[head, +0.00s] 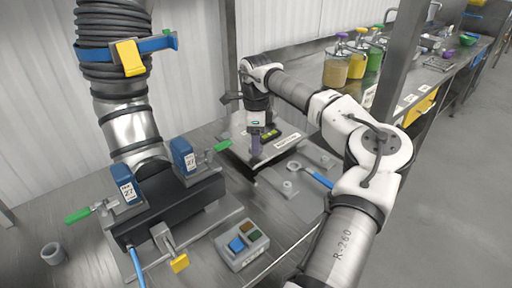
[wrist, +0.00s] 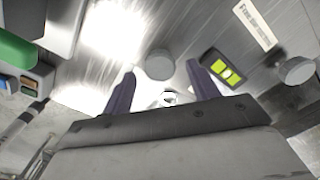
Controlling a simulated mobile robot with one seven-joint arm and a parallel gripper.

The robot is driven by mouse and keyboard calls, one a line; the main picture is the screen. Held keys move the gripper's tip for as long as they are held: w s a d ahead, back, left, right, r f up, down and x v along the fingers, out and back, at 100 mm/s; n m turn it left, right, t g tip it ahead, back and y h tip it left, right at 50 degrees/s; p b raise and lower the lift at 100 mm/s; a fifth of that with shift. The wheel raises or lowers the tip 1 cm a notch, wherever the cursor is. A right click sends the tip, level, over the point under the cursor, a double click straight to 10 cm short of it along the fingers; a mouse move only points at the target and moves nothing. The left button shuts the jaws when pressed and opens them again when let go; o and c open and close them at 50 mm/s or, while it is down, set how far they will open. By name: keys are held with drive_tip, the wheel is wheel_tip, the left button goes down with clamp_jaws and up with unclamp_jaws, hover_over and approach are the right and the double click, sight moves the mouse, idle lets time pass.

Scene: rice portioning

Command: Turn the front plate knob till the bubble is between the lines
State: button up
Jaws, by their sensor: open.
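The metal plate (head: 236,137) lies on the bench under my gripper in the head view. A round grey knob (wrist: 159,64) shows in the wrist view between and slightly beyond the purple fingertips of my gripper (wrist: 161,70). The fingers are open and do not visibly touch it. A second round knob (wrist: 296,70) is at the right. The level vial (wrist: 222,70), yellow-green in a dark frame, sits just right of the right finger; its bubble and lines are too small to read surely. In the head view my gripper (head: 256,150) points down over the plate.
A dark clamp unit with blue blocks (head: 184,157) and a large hose stand left. A button box (head: 242,245) is in front. A blue-handled tool (head: 317,177) lies right of the plate. Jars (head: 337,67) stand at the back.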

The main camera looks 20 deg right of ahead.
wheel_tip(320, 180, up, 11)
drive_tip(key=b, duration=0.1)
drive_tip(key=shift+f, duration=0.15)
idle(0.3)
